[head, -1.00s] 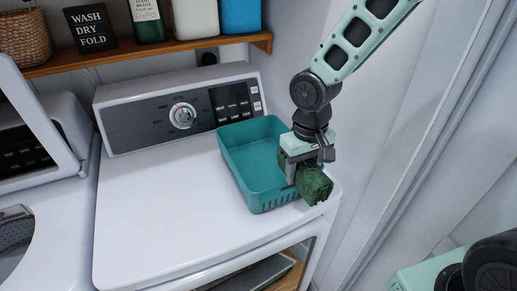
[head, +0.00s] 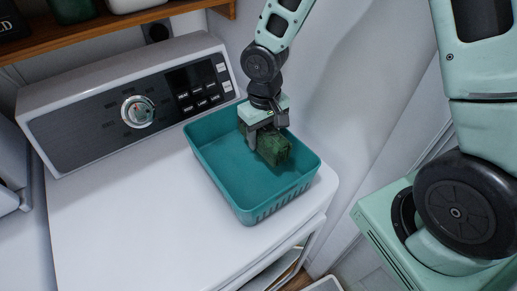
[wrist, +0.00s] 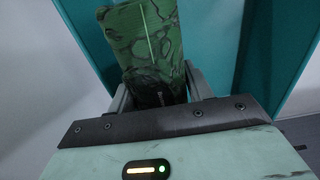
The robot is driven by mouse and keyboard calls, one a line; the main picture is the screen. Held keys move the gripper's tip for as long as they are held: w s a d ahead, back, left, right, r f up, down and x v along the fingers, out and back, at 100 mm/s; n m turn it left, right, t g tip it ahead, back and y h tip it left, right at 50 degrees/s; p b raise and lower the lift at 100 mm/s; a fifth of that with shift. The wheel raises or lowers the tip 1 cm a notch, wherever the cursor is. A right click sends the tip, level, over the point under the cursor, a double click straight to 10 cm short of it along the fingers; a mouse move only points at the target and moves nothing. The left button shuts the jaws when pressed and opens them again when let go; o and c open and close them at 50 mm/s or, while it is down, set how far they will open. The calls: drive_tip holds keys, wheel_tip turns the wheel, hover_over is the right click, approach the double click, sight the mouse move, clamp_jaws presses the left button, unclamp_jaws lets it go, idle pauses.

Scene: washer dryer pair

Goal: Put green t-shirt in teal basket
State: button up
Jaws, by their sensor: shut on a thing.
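The green t-shirt (head: 273,148) is a folded, dark green patterned bundle. My gripper (head: 262,132) is shut on it and holds it over the right inner part of the teal basket (head: 222,162). Whether the shirt touches the basket floor cannot be told. The basket stands on top of the white machine and is otherwise empty. In the wrist view, the green t-shirt (wrist: 148,45) sits between the two fingers (wrist: 160,88), with teal basket walls (wrist: 215,35) behind it.
The white machine top (head: 120,210) is clear to the left of the basket. Its control panel with a round dial (head: 138,111) rises behind. A wooden shelf (head: 110,30) hangs above the panel. A white wall stands close on the right.

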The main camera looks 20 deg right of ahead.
sight(263, 159)
drive_tip(key=shift+f, duration=2.7)
drive_tip(key=shift+f, duration=0.25)
drive_tip(key=o, duration=0.8)
drive_tip(key=shift+r, duration=0.1)
